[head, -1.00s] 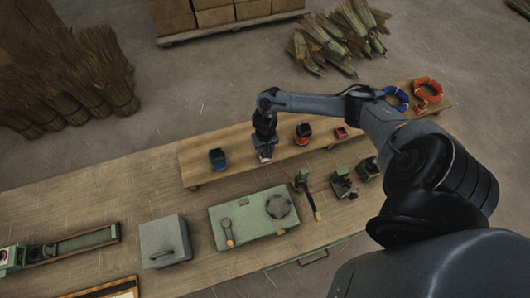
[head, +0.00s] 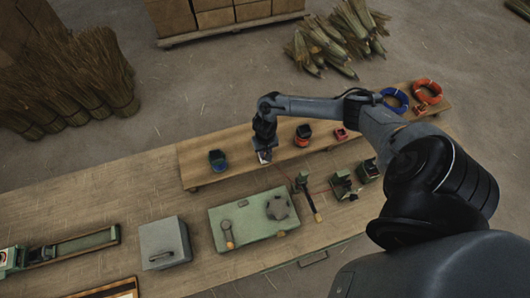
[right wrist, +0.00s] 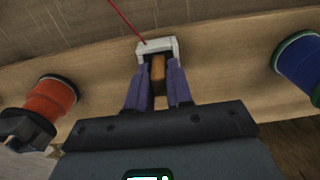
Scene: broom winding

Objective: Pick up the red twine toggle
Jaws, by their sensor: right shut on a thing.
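My right gripper (right wrist: 157,84) reaches down over the shelf board and is shut on a small orange-brown wooden toggle (right wrist: 158,69). The toggle sits between the purple fingers, within a white bracket (right wrist: 143,47). A thin red twine (right wrist: 124,18) runs up and left from the bracket in the right wrist view. In the head view, my right gripper (head: 263,153) is at the front of the board; the toggle is too small to make out there. My left gripper is not in view.
A blue spool (right wrist: 301,62) and an orange spool (right wrist: 50,97) flank the gripper. On the bench stand a green board (head: 245,231), a grey lidded box (head: 164,243) and small green fixtures (head: 342,185). Blue and orange coils (head: 428,90) lie at the board's far right.

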